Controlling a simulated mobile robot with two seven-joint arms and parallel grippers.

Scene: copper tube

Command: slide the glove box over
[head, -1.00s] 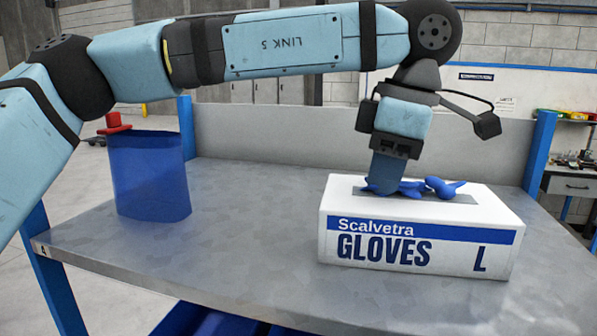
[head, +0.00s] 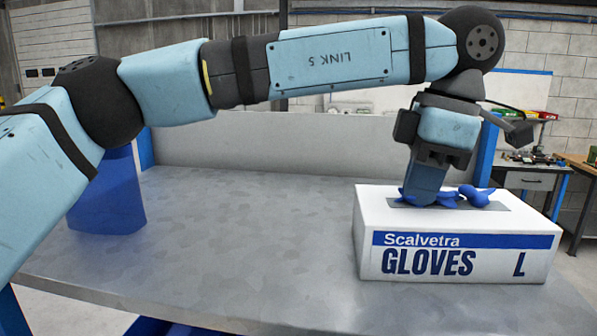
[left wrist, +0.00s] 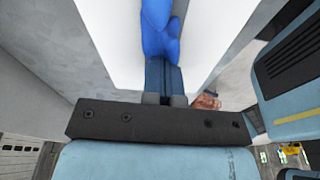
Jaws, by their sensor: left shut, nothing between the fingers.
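The white glove box (head: 455,270) stands on the grey bench top (head: 250,240) at the right of the head view, its blue-banded label side facing me. Blue gloves (head: 476,196) bulge from the dark slot in its top. My left gripper (head: 418,200) points down at the left part of this slot. Its fingers are shut with nothing between them, against or beside the gloves; exact contact is hard to tell. The left wrist view shows the fingers (left wrist: 165,78) by the gloves (left wrist: 160,30) over the white box top (left wrist: 112,40). My right gripper is not in view.
A blue bin (head: 108,200) stands at the left of the bench, partly hidden by my left arm. The bench between bin and box is clear. A low grey panel (head: 270,140) closes the back. A side table with small items (head: 535,158) stands beyond at the right.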

